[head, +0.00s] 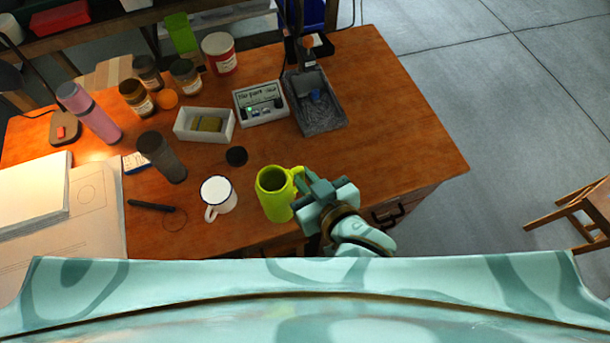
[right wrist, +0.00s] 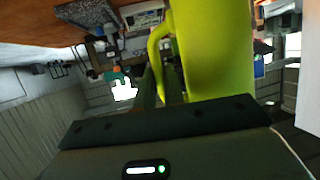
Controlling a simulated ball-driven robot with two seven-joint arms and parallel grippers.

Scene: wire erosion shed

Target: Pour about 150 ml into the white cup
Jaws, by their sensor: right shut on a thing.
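A yellow-green jug (head: 275,204) is upright near the table's front edge, its open mouth facing up. My right gripper (head: 307,183) is shut on the jug's handle, on the jug's right side. The jug (right wrist: 215,45) and its handle also show large in the right wrist view. I cannot tell whether the jug touches the table, and its contents are too dark to make out. The white cup (head: 218,193), with a dark rim and a handle towards the front, stands upright just left of the jug, apart from it. My left gripper is not in view.
A black round lid (head: 236,156) lies behind the cup. A grey tumbler (head: 162,157) and a black pen (head: 152,206) are to its left. A white box (head: 204,125), a display box (head: 260,102) and a dark tray (head: 315,108) stand behind. The table's right side is clear.

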